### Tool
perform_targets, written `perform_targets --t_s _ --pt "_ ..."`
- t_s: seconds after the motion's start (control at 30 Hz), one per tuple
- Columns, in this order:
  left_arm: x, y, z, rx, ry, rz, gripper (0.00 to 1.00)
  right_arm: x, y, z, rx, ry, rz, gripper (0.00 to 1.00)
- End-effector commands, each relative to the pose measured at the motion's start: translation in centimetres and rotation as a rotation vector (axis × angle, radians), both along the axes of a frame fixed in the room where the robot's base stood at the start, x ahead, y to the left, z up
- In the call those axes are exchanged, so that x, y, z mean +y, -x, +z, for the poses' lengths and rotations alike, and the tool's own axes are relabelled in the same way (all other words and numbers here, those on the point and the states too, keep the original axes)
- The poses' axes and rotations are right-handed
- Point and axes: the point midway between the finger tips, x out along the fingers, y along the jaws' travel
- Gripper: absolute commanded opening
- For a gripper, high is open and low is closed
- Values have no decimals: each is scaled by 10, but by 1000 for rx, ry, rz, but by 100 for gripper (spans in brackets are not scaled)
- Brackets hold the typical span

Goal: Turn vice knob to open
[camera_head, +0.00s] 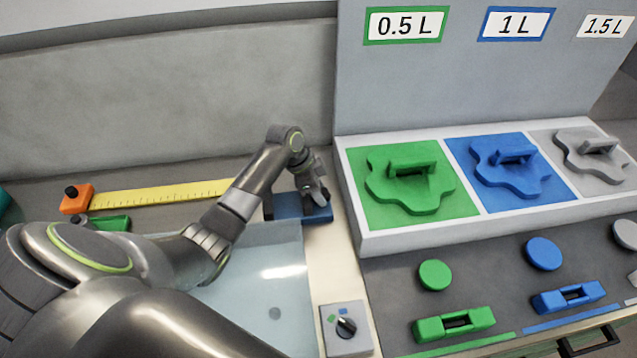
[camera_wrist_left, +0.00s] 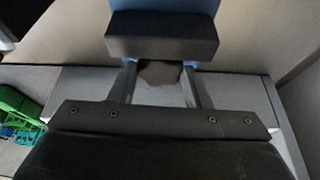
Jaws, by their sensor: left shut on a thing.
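A blue vice (camera_head: 290,207) sits at the back of the worktop, beside the pale blue basin and left of the white tray. My left gripper (camera_head: 318,199) is at its right end, coming from above. In the left wrist view, the two fingers of my left gripper (camera_wrist_left: 161,85) are shut on a dark rounded knob (camera_wrist_left: 160,72), one finger on each side. A dark block (camera_wrist_left: 162,38) and a blue part (camera_wrist_left: 165,10) of the vice lie just beyond it. The gripper hides part of the vice in the head view. My right gripper is out of view.
A white tray (camera_head: 450,233) with green, blue and grey panels stands right of the vice. A dial box (camera_head: 346,330) is in front. A yellow ruler (camera_head: 160,193) with an orange end lies left. The pale blue basin (camera_head: 275,290) is under my left arm.

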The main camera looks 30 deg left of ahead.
Motion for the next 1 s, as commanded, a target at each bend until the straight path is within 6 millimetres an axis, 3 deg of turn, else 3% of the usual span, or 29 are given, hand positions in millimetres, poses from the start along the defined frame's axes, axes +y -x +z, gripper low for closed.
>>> perform_targets --t_s 0.63,0.67,0.7,1.0 --pt "0 -1 1 -4 -1 63 21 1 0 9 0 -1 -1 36" --pt "0 -1 1 -4 -1 63 47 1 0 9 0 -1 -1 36" --pt "0 -1 1 -4 0 63 52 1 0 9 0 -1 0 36" --pt "0 0 1 -3 -1 62 52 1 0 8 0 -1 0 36"
